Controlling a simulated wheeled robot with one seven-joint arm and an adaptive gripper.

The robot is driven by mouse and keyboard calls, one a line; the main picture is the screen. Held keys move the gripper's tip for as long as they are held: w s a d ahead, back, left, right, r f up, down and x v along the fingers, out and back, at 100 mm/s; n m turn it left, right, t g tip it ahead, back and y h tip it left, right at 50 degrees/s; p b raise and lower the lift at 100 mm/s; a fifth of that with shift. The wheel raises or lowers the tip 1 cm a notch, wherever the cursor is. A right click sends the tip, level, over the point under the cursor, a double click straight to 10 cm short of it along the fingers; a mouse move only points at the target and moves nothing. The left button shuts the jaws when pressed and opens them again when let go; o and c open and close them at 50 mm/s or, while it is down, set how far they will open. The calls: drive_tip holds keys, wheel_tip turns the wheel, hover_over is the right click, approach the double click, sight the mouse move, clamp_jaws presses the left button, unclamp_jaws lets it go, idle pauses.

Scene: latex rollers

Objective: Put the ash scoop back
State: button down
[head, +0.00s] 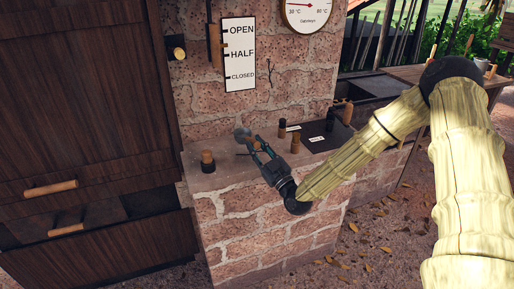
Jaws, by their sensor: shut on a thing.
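My gripper (257,149) is over the brick ledge, left of its middle, with its fingers pointing up and left in the head view. It is shut on what looks like the ash scoop. A small grey rounded part (242,133) shows just beyond the fingertips, with a bit of wood-coloured handle beside it. The fingers hide most of the held thing. I cannot tell whether it touches the ledge.
A short wooden-topped knob (207,161) stands left on the ledge (228,178). Wooden-handled pieces (295,143) and a dark plate (328,136) with small labels are to the right. The brick wall behind bears an OPEN/HALF/CLOSED sign (238,72) and a dial (309,14). Dark wooden doors (80,100) stand left.

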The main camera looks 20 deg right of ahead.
drive_tip(key=shift+f, duration=0.1)
drive_tip(key=c, duration=1.3)
unclamp_jaws()
drive_tip(key=shift+o, duration=0.2)
